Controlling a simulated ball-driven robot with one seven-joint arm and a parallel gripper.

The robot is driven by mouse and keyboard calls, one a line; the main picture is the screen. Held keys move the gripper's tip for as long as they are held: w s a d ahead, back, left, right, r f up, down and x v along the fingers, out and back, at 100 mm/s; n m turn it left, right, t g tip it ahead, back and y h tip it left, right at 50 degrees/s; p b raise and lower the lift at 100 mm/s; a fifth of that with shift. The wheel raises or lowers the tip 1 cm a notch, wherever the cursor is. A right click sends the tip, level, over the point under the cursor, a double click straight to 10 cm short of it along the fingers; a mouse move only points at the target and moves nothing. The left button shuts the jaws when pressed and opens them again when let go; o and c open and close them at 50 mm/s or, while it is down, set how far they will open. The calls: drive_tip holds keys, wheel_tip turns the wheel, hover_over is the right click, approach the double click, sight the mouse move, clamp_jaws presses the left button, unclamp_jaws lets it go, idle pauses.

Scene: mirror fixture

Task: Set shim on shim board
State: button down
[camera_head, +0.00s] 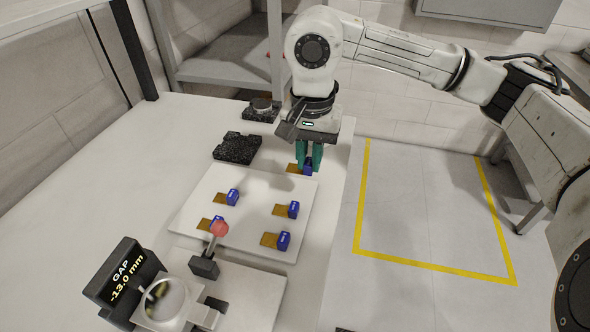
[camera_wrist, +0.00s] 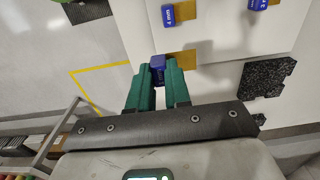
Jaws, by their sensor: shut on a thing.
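My gripper (camera_head: 310,160) has green fingers and is shut on the blue tab of a shim (camera_head: 309,166), at the far right end of the white shim board (camera_head: 248,212). In the wrist view my gripper (camera_wrist: 157,85) holds the blue tab (camera_wrist: 157,63) between its fingertips. The shim's brass plate (camera_wrist: 183,60) shows beside the tab. I cannot tell whether this shim touches the board or is above it. Several other shims, brass with blue tabs, lie on the board; one is at the right (camera_head: 287,209).
A black notched block (camera_head: 237,148) lies behind the board. A display (camera_head: 122,277) reads GAP -13.0 mm at the front left, near a lever with a red knob (camera_head: 219,229). The white table (camera_head: 100,170) is clear at left. Yellow lines mark the floor at right.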

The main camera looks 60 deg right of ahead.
hover_over(297, 187)
drive_tip(key=f, duration=0.5)
drive_tip(key=shift+s+a+p, duration=0.15)
drive_tip(key=shift+s+p, duration=0.15)
drive_tip(key=shift+s, duration=0.05)
drive_tip(key=f, duration=0.1)
drive_tip(key=f+p, duration=0.1)
drive_tip(key=shift+w+f, duration=0.3)
drive_tip(key=shift+f, duration=0.65)
drive_tip(key=shift+f, duration=0.25)
drive_tip(key=c, duration=1.1)
unclamp_jaws()
drive_tip(key=shift+r, duration=0.1)
drive_tip(key=shift+r, duration=0.15)
wheel_tip(297, 187, up, 12)
drive_tip(key=shift+r+b, duration=0.1)
drive_tip(key=shift+b, duration=0.75)
